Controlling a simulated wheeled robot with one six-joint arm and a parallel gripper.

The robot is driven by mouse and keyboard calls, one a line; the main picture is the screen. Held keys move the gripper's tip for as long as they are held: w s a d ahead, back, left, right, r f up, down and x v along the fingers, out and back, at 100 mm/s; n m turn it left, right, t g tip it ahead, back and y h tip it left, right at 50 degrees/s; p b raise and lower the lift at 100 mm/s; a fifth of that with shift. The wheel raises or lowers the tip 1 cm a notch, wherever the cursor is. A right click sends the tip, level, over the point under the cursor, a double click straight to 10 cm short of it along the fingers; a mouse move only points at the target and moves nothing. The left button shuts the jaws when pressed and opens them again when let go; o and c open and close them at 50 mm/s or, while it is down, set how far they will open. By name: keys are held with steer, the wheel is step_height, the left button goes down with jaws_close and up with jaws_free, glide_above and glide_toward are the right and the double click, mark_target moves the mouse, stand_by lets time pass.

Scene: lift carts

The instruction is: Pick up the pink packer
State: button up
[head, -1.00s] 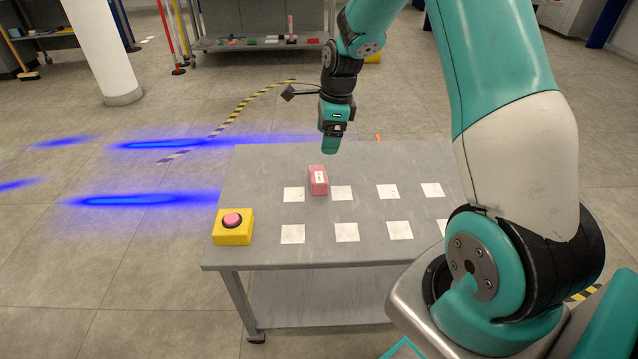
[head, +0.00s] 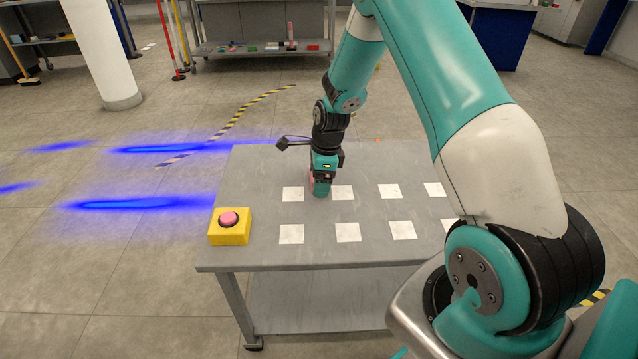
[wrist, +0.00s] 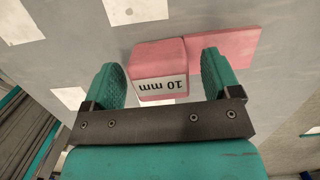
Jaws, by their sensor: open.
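The pink packer (wrist: 158,66) is a small block with a white label reading "10 mm". In the wrist view it sits between the two teal fingers of my gripper (wrist: 162,76), with a visible gap to the left finger and a narrower one to the right. My gripper is open around it. In the head view my gripper (head: 321,188) is down at the table (head: 260,180) and hides most of the packer; only a pink sliver (head: 311,183) shows at its left.
A flat pink patch (wrist: 232,48) shows beyond the right finger. White squares (head: 347,232) lie in two rows on the table. A yellow box with a pink button (head: 229,226) stands at the table's left edge. A shelf cart (head: 265,46) stands behind.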

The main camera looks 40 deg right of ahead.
steer(key=shift+r, duration=0.1)
steer(key=c, duration=1.1)
steer(key=shift+o, duration=0.2)
